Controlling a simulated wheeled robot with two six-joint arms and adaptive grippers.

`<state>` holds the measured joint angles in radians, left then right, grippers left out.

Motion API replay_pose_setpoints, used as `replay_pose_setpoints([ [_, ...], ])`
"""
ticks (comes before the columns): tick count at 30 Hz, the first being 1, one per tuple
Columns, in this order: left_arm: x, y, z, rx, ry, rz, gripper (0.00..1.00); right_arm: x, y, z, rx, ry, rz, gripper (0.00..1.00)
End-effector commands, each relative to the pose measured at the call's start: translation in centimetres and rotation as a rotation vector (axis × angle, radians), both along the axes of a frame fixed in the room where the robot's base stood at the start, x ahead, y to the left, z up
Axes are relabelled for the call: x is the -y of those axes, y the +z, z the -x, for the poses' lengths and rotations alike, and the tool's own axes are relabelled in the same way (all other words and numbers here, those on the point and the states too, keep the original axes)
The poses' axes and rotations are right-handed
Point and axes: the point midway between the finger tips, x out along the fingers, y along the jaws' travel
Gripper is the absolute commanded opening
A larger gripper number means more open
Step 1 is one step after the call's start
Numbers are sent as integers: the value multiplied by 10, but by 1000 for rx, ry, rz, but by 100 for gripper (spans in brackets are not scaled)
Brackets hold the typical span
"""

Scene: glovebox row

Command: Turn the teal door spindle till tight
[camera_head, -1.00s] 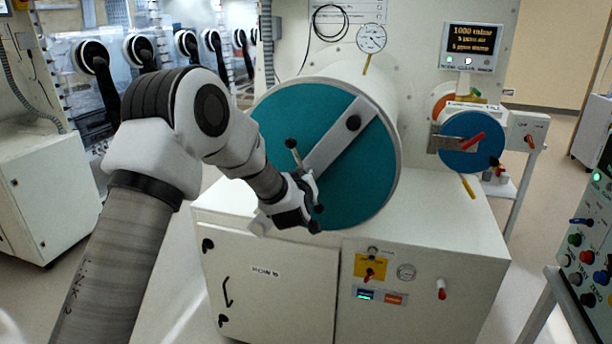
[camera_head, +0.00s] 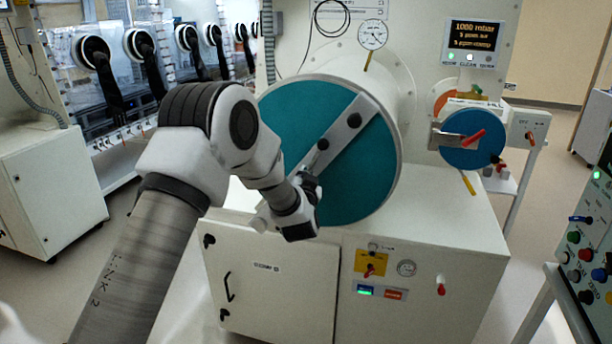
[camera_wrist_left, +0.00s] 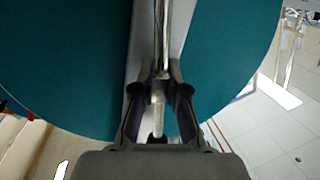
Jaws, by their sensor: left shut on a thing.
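The round teal door (camera_head: 278,120) closes the front of a white cylinder. A grey bar (camera_head: 342,132) crosses it on a slant, and the wrist view shows this bar (camera_wrist_left: 143,60) behind the rod. The spindle's thin handle rod has a dark end knob (camera_head: 323,145) and lies nearly in line with the bar. My right gripper is not in view.
A white cabinet (camera_head: 270,290) with valve and gauge stands under the cylinder. A smaller blue door (camera_head: 470,155) is at the right, below a pressure display (camera_head: 473,45). A control panel (camera_head: 590,240) stands at the right edge. Black glove ports line the left.

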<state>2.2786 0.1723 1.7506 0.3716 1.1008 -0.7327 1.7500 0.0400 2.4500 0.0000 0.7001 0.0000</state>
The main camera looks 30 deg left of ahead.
Motion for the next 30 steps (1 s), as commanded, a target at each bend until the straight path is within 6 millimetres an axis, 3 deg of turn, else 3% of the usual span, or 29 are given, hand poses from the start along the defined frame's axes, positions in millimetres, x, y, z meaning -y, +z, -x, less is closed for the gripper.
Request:
replay_pose_setpoints([
  [21, 0, 1, 0, -19, -1, -84, 0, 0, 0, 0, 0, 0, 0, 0],
  [22, 0, 1, 0, -19, -1, -85, 23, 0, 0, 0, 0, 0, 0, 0],
  [24, 0, 1, 0, -19, -1, -84, 38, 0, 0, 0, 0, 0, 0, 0],
  [30, 0, 0, 0, -20, 0, -83, 38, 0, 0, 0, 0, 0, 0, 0],
])
